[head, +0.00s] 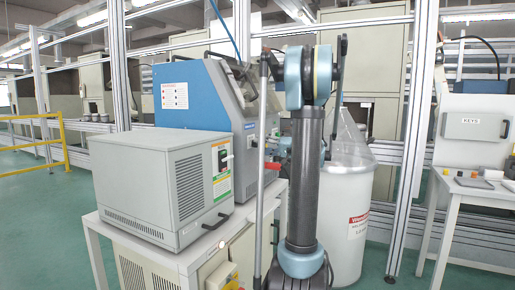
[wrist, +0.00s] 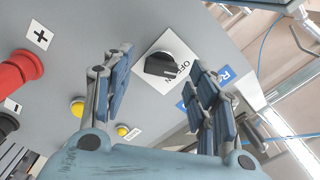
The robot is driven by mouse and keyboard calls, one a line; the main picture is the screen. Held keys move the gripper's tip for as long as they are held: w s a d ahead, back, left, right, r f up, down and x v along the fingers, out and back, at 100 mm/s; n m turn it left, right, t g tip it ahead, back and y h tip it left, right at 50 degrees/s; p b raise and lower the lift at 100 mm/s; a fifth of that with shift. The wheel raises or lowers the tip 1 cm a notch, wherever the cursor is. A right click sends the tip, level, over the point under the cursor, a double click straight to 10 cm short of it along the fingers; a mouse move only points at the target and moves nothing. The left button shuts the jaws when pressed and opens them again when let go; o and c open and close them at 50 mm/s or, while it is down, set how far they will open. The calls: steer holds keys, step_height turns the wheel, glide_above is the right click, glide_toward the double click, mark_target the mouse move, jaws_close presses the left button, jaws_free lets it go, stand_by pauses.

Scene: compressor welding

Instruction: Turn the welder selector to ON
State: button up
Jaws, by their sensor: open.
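The welder selector (wrist: 160,66) is a black knob on a white plate with OFF and ON lettering, on the welder's grey panel in the wrist view. The lettering is partly covered by the knob, and I cannot tell which mark it points to. My gripper (wrist: 162,60) is open, one finger left of the knob and the other right of it. The fingers look apart from the knob; the depth between them is unclear. In the head view the welder (head: 195,95) is a blue and grey machine; my arm hides its selector and my gripper.
The wrist view shows a red connector (wrist: 18,70) by a plus sign, a black connector (wrist: 6,122) and yellow buttons (wrist: 77,107) on the panel. In the head view a grey box unit (head: 150,185) stands in front of the welder, and a white drum (head: 350,200) stands right of it.

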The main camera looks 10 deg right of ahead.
steer(key=shift+x, duration=1.25)
steer(key=c, duration=1.1)
steer(key=shift+o, duration=0.2)
steer(key=m, duration=1.1)
steer(key=shift+s+m, duration=0.1)
steer(key=shift+m, duration=0.3)
